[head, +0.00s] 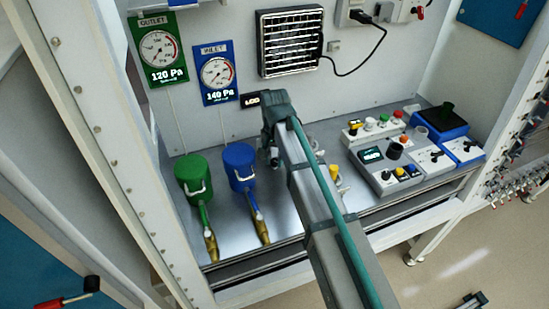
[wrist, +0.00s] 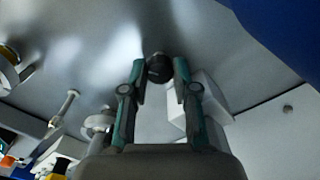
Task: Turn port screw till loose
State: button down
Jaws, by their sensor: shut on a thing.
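In the wrist view, a dark round knob, seemingly the port screw (wrist: 158,69), sits between the two fingertips of my gripper (wrist: 159,72). Both fingertips press on its sides. Its base and any thread are hidden, so I cannot tell how loose it is. In the head view, my gripper (head: 272,158) points down over the metal bench, right of the blue canister, with the arm crossing in front. The screw does not show in that view.
A blue canister (head: 239,162) and a green canister (head: 192,177) stand left of my gripper. Control boxes (head: 384,168) with knobs stand to the right. A white block (wrist: 205,105) is close to my right finger. Gauges (head: 217,72) hang on the back wall.

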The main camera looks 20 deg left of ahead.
jog(key=n, duration=0.5)
jog(key=shift+p, duration=0.3)
jog(key=n, duration=0.5)
jog(key=n+p, duration=0.1)
jog(key=n, duration=0.4)
jog(key=shift+n, duration=0.4)
jog(key=n, duration=2.4)
jog(key=shift+n+p, duration=0.3)
